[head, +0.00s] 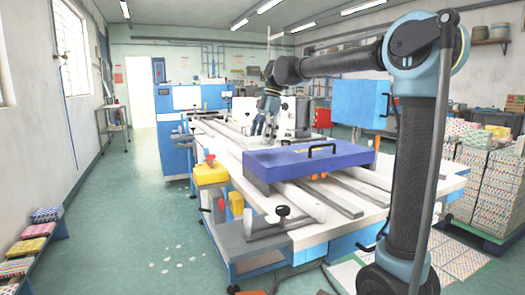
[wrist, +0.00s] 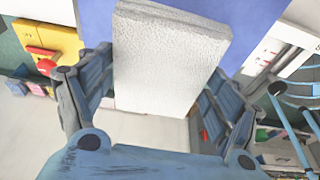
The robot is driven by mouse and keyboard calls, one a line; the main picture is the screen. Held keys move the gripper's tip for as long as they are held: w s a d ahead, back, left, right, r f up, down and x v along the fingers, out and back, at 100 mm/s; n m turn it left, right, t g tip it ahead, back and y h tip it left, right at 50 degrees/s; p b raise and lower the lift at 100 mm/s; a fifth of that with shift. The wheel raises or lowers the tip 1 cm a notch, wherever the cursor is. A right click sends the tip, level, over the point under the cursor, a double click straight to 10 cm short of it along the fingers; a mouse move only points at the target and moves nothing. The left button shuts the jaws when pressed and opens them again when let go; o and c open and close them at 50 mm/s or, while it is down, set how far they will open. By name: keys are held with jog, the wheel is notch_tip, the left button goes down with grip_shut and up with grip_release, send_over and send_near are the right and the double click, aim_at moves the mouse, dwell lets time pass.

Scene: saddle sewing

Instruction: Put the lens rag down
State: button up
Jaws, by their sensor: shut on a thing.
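The lens rag appears to be the white, finely textured, block-shaped thing (wrist: 165,60) in the wrist view. It sits between the two blue-grey fingers of my gripper (wrist: 160,72), which are shut on it. Its lower end hangs in front of a pale surface. In the head view my gripper (head: 265,116) points down above the far part of the long machine table (head: 225,138). I cannot clearly pick out the rag there. I cannot tell whether the rag touches anything below.
A purple-blue cover with a black handle (head: 308,163) lies across the near part of the table. A blue cabinet (head: 182,128) stands behind. Stacked patterned boxes (head: 485,185) stand at right. The floor at left is mostly clear.

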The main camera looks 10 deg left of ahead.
aim_at(262, 148)
jog(key=shift+f, duration=2.1)
jog(key=shift+f, duration=0.15)
jog(key=o, duration=1.1)
jog(key=shift+c, duration=0.2)
jog(key=v, duration=1.2)
jog(key=shift+s, duration=0.1)
